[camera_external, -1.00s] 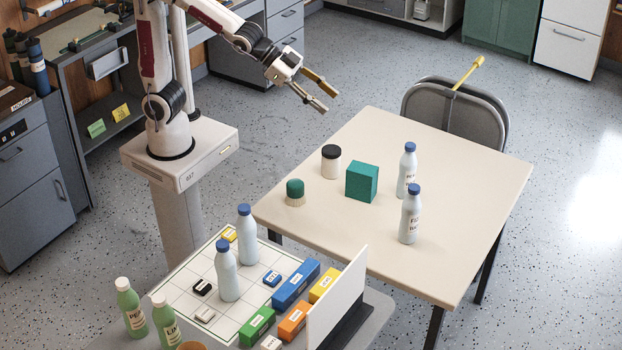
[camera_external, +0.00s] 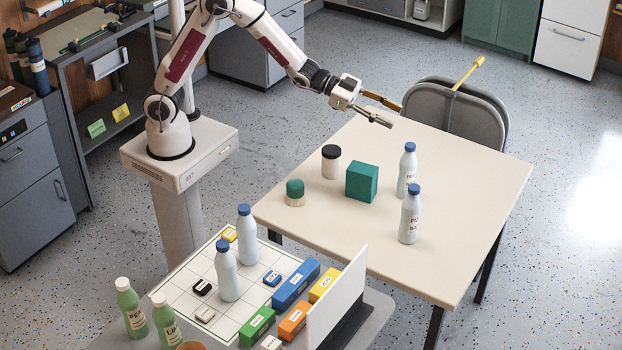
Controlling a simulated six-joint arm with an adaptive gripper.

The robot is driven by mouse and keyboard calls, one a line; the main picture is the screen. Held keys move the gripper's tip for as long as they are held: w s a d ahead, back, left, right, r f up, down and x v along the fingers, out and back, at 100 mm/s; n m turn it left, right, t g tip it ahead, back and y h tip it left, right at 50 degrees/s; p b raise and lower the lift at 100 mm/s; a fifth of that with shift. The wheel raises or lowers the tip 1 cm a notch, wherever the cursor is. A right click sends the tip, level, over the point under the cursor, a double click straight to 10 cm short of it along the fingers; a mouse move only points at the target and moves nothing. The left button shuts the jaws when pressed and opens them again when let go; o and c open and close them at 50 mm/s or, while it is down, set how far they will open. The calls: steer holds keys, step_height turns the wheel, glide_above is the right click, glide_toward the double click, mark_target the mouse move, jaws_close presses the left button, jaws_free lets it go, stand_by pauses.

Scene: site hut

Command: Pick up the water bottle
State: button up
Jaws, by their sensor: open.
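Two pale bottles with blue caps stand upright on the cream table: a rear bottle (camera_external: 406,172) and a front bottle (camera_external: 409,218). Two similar blue-capped bottles stand on the gridded board at lower left, a rear one (camera_external: 247,238) and a front one (camera_external: 228,277). Which of them is the water bottle I cannot tell; their labels are too small to read. My gripper (camera_external: 393,113) is open and empty, above the far edge of the table. It appears behind and a little left of the rear table bottle, apart from it.
On the cream table (camera_external: 459,262) stand a green box (camera_external: 362,182), a black-lidded jar (camera_external: 331,163) and a green-topped jar (camera_external: 295,193). A grey chair (camera_external: 470,110) is behind. Coloured blocks, a white upright panel (camera_external: 338,298) and green bottles (camera_external: 131,308) crowd the lower left.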

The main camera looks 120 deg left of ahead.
steer(key=w+a+f+t+h, duration=0.1)
steer(key=a+f+t, duration=0.1)
steer(key=a+f, duration=0.4)
steer(key=t+h, duration=0.2)
steer(key=t, duration=0.1)
glide_toward(411, 145)
steer(key=shift+w+a+f, duration=0.1)
steer(key=shift+w+a, duration=0.05)
steer(key=shift+w, duration=0.35)
steer(key=shift+w+a, duration=0.15)
steer(key=shift+w, duration=0.3)
steer(key=shift+w+r, duration=0.2)
steer(key=shift+w, duration=1.1)
steer(key=shift+w+d, duration=0.1)
steer(key=shift+w+d+r, duration=0.1)
steer(key=shift+w+d, duration=0.05)
steer(key=shift+w, duration=2.35)
steer(key=shift+r, duration=0.1)
jaws_close()
